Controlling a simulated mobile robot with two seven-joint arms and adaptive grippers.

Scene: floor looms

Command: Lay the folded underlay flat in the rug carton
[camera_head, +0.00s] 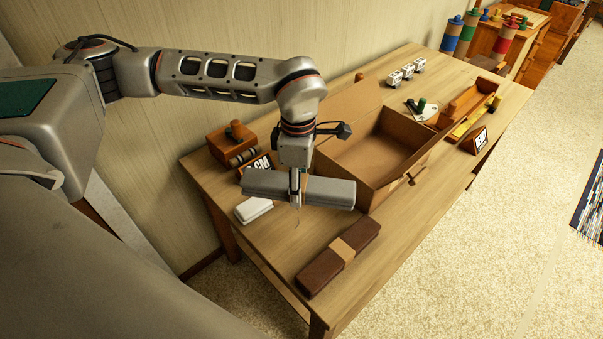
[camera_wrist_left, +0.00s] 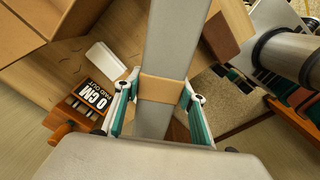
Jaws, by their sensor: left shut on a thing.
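The folded underlay (camera_head: 325,192) is a long grey slab with a tan band around its middle. My left gripper (camera_head: 296,190) is shut on it at the band and holds it level above the table, in front of the carton. In the left wrist view the underlay (camera_wrist_left: 172,45) runs upward between the fingers (camera_wrist_left: 158,92), which grip its sides at the band. The rug carton (camera_head: 397,175) is an open cardboard box behind and to the right of the underlay. Its visible inside is empty; my arm hides its left part. My right gripper does not show.
A brown folded bundle (camera_head: 325,271) with a tan band lies near the table's front end. A white block (camera_head: 253,210), a CM sign (camera_head: 259,165) and a wooden box (camera_head: 229,148) stand left of the carton. A wooden tray (camera_head: 469,112) and small white cubes (camera_head: 406,71) lie beyond it.

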